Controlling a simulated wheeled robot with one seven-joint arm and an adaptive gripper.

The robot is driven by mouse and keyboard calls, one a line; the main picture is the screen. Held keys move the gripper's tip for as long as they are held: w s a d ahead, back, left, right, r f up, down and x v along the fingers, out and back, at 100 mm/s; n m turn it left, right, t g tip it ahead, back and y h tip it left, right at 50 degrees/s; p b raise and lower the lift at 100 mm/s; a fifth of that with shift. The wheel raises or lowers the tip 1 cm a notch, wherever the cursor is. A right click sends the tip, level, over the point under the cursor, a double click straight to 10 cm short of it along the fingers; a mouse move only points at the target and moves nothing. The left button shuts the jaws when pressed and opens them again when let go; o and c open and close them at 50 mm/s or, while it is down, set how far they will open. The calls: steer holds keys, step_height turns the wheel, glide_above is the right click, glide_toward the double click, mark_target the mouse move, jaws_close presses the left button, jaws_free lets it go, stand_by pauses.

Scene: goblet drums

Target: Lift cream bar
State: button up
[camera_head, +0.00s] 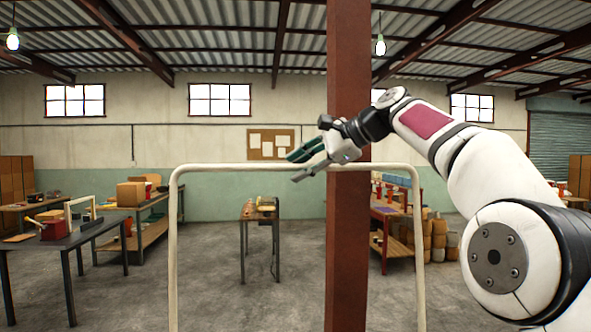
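A cream bar (235,167), shaped like a large upside-down U, stands upright in front of me with its top rail level and its two legs running down out of the view. My gripper (292,168) reaches in from the right at the rail's height. Its fingers are spread apart, one above and one below the rail's line in the picture. I cannot tell whether they touch the rail. The gripper hides part of the rail near the post.
A rusty brown post (348,240) stands mid-view by the gripper. A dark table (60,247) with a smaller cream frame (82,200) stands at left. A narrow table (259,214) is behind the bar, and a red-brown bench (386,213) is at right. Grey floor lies open between.

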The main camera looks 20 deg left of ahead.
steer(key=v, duration=1)
steer(key=shift+d+r, duration=0.1)
